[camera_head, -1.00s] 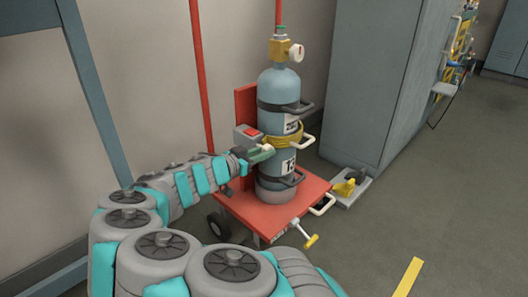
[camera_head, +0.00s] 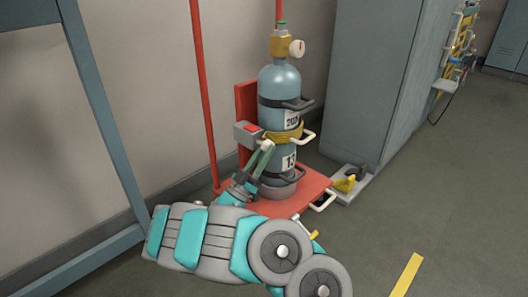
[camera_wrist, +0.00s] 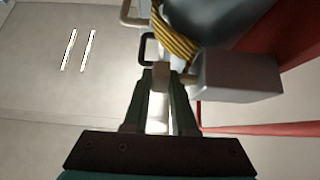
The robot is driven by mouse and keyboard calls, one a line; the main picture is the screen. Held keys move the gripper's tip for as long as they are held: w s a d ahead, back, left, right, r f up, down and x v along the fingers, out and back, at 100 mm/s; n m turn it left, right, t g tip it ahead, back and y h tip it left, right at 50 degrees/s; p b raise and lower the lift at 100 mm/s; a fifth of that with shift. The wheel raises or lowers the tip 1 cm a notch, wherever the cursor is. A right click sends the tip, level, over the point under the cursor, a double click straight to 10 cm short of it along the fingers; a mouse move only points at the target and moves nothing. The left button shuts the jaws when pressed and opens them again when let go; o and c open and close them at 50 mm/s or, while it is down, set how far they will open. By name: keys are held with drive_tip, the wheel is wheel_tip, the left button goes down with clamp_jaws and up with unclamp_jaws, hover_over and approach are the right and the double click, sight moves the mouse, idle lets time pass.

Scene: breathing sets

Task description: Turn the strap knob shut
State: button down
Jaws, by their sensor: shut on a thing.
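A blue gas cylinder (camera_head: 281,82) stands upright on a red cart (camera_head: 290,204). A yellow strap (camera_head: 279,136) goes around its middle, with a grey box (camera_head: 249,133) with a red top at the strap's left. In the wrist view the grey box (camera_wrist: 235,75) has a short pale shaft leading to a small pale knob (camera_wrist: 160,78). My gripper (camera_head: 266,146) comes up from the lower left, below the box. In the wrist view its fingertips (camera_wrist: 160,75) are shut on the knob. The knob's turned angle cannot be told; the fingers cover most of it.
Black straps with handles cross the cylinder above and below the yellow one. A gauge (camera_head: 297,48) sits on the valve. A grey cabinet (camera_head: 372,80) stands close on the right, with a yellow pedal (camera_head: 346,183) by its foot.

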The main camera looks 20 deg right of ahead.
drive_tip(key=shift+w+d+f+t+h, duration=0.15)
drive_tip(key=shift+t+h, duration=0.15)
drive_tip(key=shift+h, duration=0.5)
drive_tip(key=c, duration=0.7)
unclamp_jaws()
